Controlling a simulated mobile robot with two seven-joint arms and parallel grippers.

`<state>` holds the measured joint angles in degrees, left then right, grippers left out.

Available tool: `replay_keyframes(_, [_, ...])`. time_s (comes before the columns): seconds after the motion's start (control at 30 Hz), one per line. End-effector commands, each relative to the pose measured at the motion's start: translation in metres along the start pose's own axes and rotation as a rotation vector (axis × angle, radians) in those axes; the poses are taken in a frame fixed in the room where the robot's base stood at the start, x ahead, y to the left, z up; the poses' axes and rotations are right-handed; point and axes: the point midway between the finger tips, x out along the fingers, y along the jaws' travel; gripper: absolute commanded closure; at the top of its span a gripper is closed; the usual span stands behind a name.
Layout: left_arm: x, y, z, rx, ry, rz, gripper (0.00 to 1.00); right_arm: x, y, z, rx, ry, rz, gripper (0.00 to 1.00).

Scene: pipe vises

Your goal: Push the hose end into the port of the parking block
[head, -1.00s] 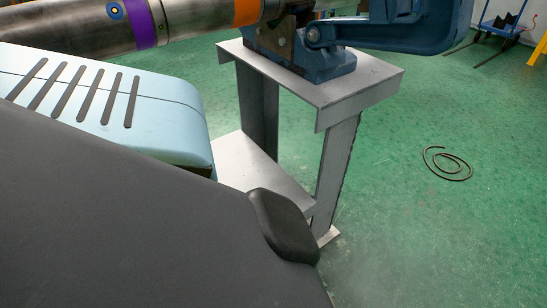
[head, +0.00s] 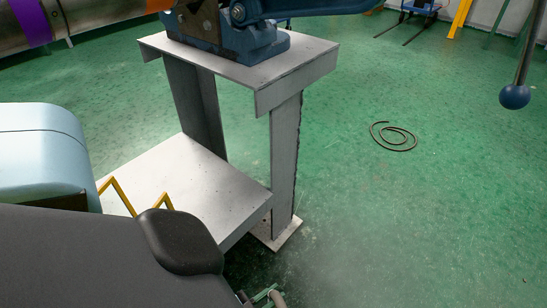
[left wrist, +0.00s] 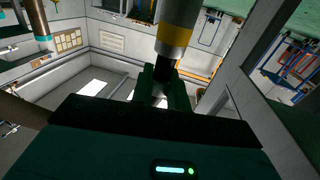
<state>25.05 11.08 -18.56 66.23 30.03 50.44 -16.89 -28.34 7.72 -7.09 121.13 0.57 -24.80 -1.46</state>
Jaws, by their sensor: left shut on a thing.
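My left gripper (head: 264,296) shows only in part at the bottom edge of the head view, beside the foot of the grey stand. In the left wrist view its dark green fingers (left wrist: 163,90) are shut around the dark lower part of a cylinder with a yellow band and a grey body (left wrist: 178,22). This looks like the hose end. A short grey curved piece by the gripper in the head view may be hose. I cannot make out the parking block or its port in either view. My right gripper is not in view.
A blue vise (head: 235,40) stands on the grey stand (head: 272,75), which has a lower shelf (head: 205,180). A steel pipe (head: 90,12) crosses top left. A brown coil (head: 393,140) lies on the green floor. A ball-ended handle (head: 515,96) hangs at right. Floor between is clear.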

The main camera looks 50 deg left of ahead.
Motion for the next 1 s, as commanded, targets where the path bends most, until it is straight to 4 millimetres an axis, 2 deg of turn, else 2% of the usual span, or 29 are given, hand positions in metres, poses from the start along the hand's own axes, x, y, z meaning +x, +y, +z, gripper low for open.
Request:
replay_keyframes(0.27, [0.0, 0.0, -0.002, 0.0, 0.003, 0.0, 1.0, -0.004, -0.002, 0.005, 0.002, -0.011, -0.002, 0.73])
replay_keyframes(0.43, [0.0, 0.0, 0.007, 0.0, 0.001, 0.001, 1.0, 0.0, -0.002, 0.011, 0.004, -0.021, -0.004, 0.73])
replay_keyframes(1.0, [0.0, 0.0, 0.052, 0.0, 0.001, 0.001, 1.0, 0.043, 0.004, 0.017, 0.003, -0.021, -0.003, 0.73])
